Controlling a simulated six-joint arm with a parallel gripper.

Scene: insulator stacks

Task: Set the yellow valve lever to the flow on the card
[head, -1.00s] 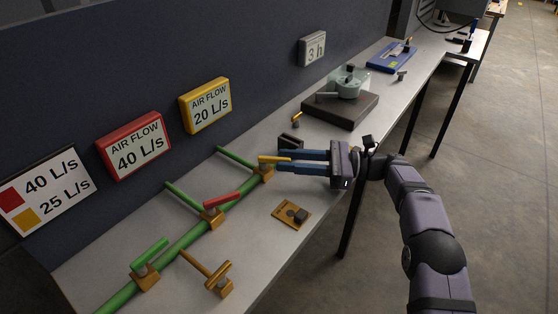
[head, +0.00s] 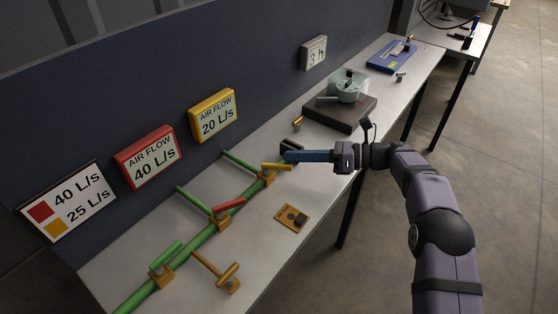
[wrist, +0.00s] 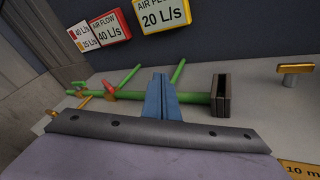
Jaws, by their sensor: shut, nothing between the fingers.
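The yellow lever (head: 277,167) sits on a brass valve at the far end of the green pipe (head: 200,238) and points right, across the pipe. My gripper (head: 288,155) is shut and empty, its blue fingers just behind and above the lever's tip; I cannot tell whether they touch it. The fingers also show in the wrist view (wrist: 160,97), where the lever is hidden. The card (head: 68,202) pairs red with 40 L/s and yellow with 25 L/s. The yellow sign (head: 213,115) reads 20 L/s.
A dark block (wrist: 221,96) stands beside my fingers. A brass plate (head: 292,217) and a loose brass handle (head: 217,272) lie nearer the front. A dark stand (head: 340,110) is behind.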

